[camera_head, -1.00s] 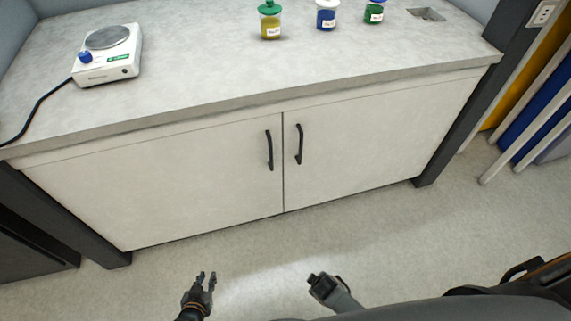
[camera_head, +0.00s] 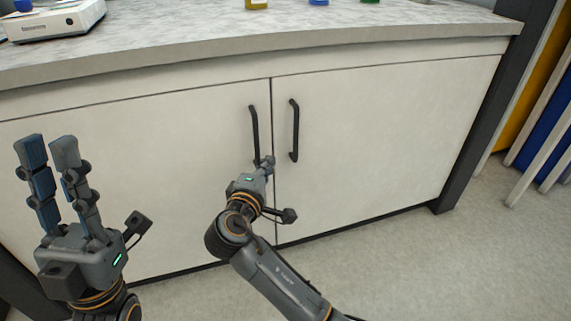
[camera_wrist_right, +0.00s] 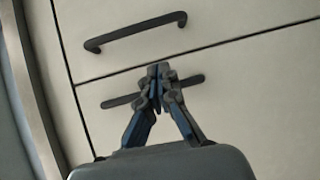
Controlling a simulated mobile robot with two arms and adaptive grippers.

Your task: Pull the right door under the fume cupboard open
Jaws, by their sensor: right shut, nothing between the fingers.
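The right door (camera_head: 385,135) under the fume cupboard is a pale panel, closed flush with the left door (camera_head: 150,160). Its black bar handle (camera_head: 294,130) is upright just right of the seam. In the right wrist view this handle (camera_wrist_right: 135,32) lies above the seam, clear of my fingers. My right gripper (camera_head: 265,162) is shut and empty, in front of the lower end of the left door's handle (camera_head: 254,130). In the right wrist view my shut fingertips (camera_wrist_right: 160,70) overlap the left door's handle (camera_wrist_right: 120,101); contact cannot be told. My left gripper (camera_head: 47,145) is open and empty, raised at the left.
The worktop (camera_head: 300,50) overhangs the doors and carries a white scale (camera_head: 55,20) and several jars at its back. A dark leg (camera_head: 480,120) stands right of the doors. The floor (camera_head: 400,260) in front of the right door is clear.

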